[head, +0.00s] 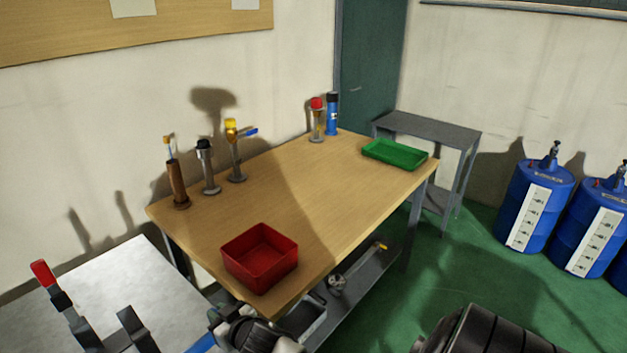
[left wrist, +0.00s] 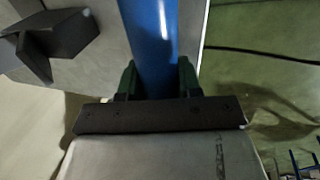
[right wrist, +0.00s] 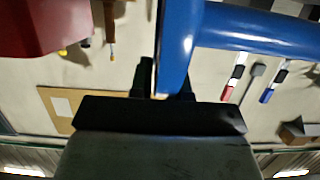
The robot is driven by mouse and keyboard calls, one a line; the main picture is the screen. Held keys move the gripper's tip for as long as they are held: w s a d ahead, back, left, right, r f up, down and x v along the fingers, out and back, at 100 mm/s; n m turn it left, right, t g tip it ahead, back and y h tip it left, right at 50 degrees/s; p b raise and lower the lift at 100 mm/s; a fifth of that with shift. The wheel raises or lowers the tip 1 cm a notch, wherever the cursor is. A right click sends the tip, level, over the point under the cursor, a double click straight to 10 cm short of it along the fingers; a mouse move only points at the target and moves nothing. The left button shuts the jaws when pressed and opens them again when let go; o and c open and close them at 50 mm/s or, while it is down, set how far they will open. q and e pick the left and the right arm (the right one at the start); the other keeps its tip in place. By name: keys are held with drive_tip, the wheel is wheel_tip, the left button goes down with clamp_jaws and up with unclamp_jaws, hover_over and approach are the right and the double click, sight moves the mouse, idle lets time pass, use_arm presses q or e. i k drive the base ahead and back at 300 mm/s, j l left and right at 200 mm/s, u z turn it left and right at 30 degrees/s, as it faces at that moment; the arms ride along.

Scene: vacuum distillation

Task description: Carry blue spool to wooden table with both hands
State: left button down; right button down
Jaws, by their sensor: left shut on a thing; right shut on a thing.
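The blue spool shows only as a small blue piece (head: 203,343) at the bottom edge of the head view. In the left wrist view a blue bar of the spool (left wrist: 153,40) runs up between the fingers of my left gripper (left wrist: 157,82), which is shut on it. In the right wrist view my right gripper (right wrist: 167,82) is shut on another blue part (right wrist: 180,35), with a blue crossbar (right wrist: 245,62) to its right. The wooden table (head: 330,190) stands ahead, its middle clear. Most of the spool is out of the head view.
A red bin (head: 260,262) sits at the table's near edge, and a green tray (head: 394,154) at the far right. Several upright fittings (head: 235,150) line the back edge. A pale grey bench (head: 120,290) is at left. Blue drums (head: 535,205) stand at right on green floor.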

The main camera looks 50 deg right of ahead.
sight(302, 191)
drive_tip(key=k+l, duration=0.1)
drive_tip(key=l, duration=1.4)
drive_tip(key=k+l, duration=0.15)
drive_tip(key=l, duration=1.35)
drive_tip(key=k+l, duration=0.15)
drive_tip(key=l, duration=0.6)
drive_tip(key=k+l, duration=0.1)
drive_tip(key=l, duration=0.7)
drive_tip(key=i, duration=1.5)
